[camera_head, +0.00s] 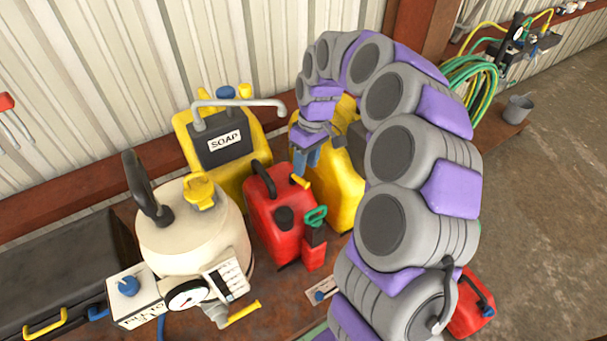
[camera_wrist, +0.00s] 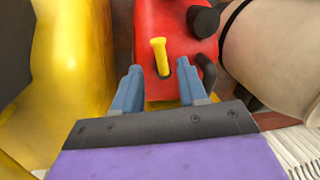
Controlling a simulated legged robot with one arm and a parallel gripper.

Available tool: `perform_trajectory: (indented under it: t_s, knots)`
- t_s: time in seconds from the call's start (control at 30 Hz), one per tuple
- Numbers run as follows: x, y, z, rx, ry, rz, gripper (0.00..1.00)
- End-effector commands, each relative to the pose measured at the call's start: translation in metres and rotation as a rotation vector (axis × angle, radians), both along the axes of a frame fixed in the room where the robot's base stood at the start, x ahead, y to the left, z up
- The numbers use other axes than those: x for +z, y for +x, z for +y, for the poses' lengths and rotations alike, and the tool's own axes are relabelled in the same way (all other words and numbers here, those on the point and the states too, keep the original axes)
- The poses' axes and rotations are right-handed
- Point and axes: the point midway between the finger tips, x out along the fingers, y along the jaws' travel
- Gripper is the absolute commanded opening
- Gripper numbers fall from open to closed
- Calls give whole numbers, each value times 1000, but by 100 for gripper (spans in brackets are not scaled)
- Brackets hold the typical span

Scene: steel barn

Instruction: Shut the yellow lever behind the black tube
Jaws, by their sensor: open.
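A yellow lever (camera_head: 300,181) stands on top of a red can (camera_head: 262,222), behind a short black tube (camera_head: 284,217). In the wrist view the lever (camera_wrist: 159,55) rises from a dark slot in the red can (camera_wrist: 163,20), and the black tube (camera_wrist: 203,20) is beyond it at upper right. My gripper (camera_head: 306,158) is above the can's back end, with its blue fingers pointing down. In the wrist view the open gripper (camera_wrist: 160,75) has one finger on each side of the lever's line, with gaps. I cannot tell whether either finger touches it.
A yellow soap container (camera_head: 240,165) and a yellow can (camera_head: 345,190) stand close behind and beside the red can. A cream tank (camera_head: 185,240) with a gauge is at left. A small red bottle with green handle (camera_head: 315,245) is in front. The wall is close behind.

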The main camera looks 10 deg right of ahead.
Motion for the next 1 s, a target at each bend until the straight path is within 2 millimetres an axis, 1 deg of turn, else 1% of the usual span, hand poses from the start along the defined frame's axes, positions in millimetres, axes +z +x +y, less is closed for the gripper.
perform_trajectory:
  t_s: [0.03,0.1,0.3,0.43,0.67,0.77,1.0]
  knots:
    - [-10,-2,2,1,1,3,42]
    - [-21,-4,3,2,1,4,42]
    - [-39,-5,6,-1,1,-1,42]
    - [-43,-5,7,-1,1,-1,42]
    - [-44,-5,7,-1,0,-1,42]
    - [-44,-5,7,-1,0,-1,34]
    - [-44,-5,7,0,1,-1,11]
